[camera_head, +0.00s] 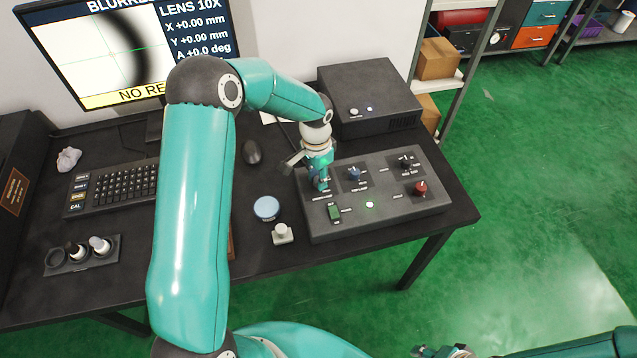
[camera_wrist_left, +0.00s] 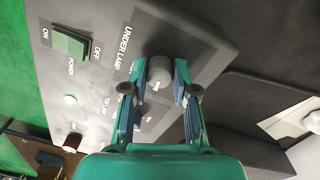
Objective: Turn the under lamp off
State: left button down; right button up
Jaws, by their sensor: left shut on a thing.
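The control panel (camera_head: 385,222) is a dark sloped box on the right of the desk. My left gripper (camera_head: 321,184) is at its left end, pointing down. In the left wrist view its two fingers are closed around a round grey knob (camera_wrist_left: 160,70) beside the label UNDER LAMP. The knob has a small white mark on the side facing the camera. In the head view the knob is hidden by the gripper. My right gripper (camera_head: 441,352) only shows in part at the bottom edge.
A black box (camera_head: 370,95) stands behind. The monitor (camera_head: 100,50) shows a blurred dark arc.

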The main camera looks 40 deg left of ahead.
pick_arm(q)
jog(key=n+b, duration=0.1)
jog(key=n, duration=0.1)
jog(key=n+b, duration=0.1)
jog(key=b, duration=0.1)
jog(key=shift+f+n, duration=0.2)
jog(key=shift+n, duration=0.2)
jog(key=n+b, duration=0.3)
jog(key=shift+n, duration=0.3)
jog(key=n+b, duration=0.2)
jog(key=n, duration=0.2)
jog(key=shift+d+n+b, duration=0.1)
jog(key=shift+n+b, duration=0.2)
jog(key=shift+b, duration=0.05)
jog(key=shift+r+n+t+b, duration=0.15)
jog(key=shift+n+b, duration=0.25)
jog(key=shift+n, duration=0.5)
jog(key=shift+n+t+b, duration=0.15)
jog(key=shift+n+b, duration=0.25)
jog(key=shift+n, duration=0.5)
jog(key=c, duration=0.9)
grip_release()
jog(key=shift+r, duration=0.1)
notch_tip(320, 180, up, 12)
jog(key=shift+s, duration=0.25)
